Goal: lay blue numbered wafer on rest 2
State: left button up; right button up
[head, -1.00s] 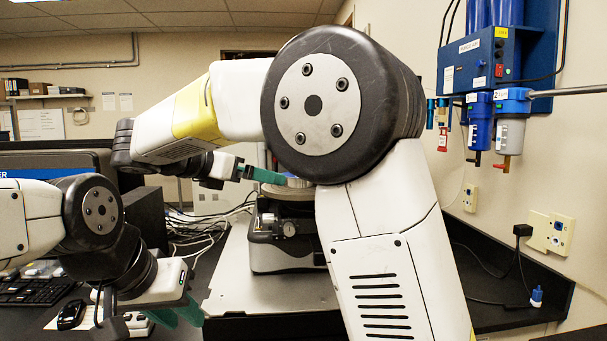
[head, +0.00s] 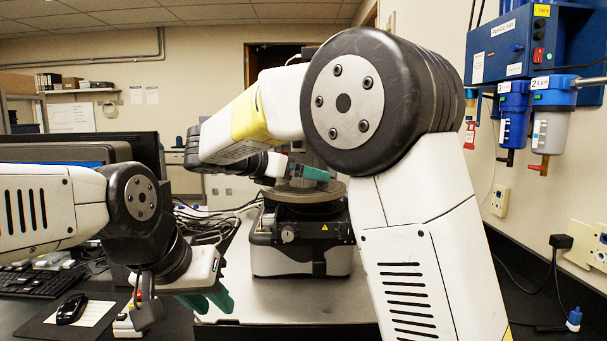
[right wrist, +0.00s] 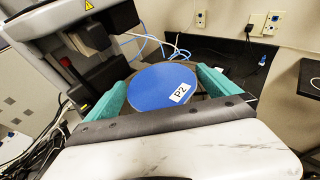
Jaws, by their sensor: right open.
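The blue wafer (right wrist: 162,84), round with a white label reading P2, lies flat between the fingers of my right gripper (right wrist: 163,88) in the right wrist view. The fingers are teal and spread, one on each side of it. A grey-brown round stage (right wrist: 133,66) shows past its edge; whether the wafer touches it I cannot tell. In the head view my right gripper (head: 312,173) is over the profiler's round stage (head: 325,193), and the wafer is hidden. My left gripper (head: 208,298) is low at the left, its teal fingers apart and empty. No rest number is readable.
The profiler (head: 285,258) stands on a grey plate (head: 275,300). Its dark measuring head (right wrist: 95,35) is close beside the wafer. Keyboard, mouse (head: 71,308) and monitor are at left. Cables lie behind. Blue filters (head: 553,95) hang on the right wall.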

jog(key=shift+w+d+f, duration=0.15)
jog(key=shift+w+d, duration=0.2)
jog(key=c, duration=1.1)
jog(key=shift+o, duration=0.2)
jog(key=shift+r, duration=0.5)
jog(key=r, duration=0.2)
jog(key=shift+s+a+r, duration=0.25)
jog(key=shift+s+r, duration=0.15)
jog(key=s+a, duration=0.3)
jog(key=s, duration=0.4)
jog(key=s+a+r, duration=0.1)
jog(key=s+a, duration=0.2)
jog(key=s, duration=0.4)
jog(key=shift+r, duration=0.15)
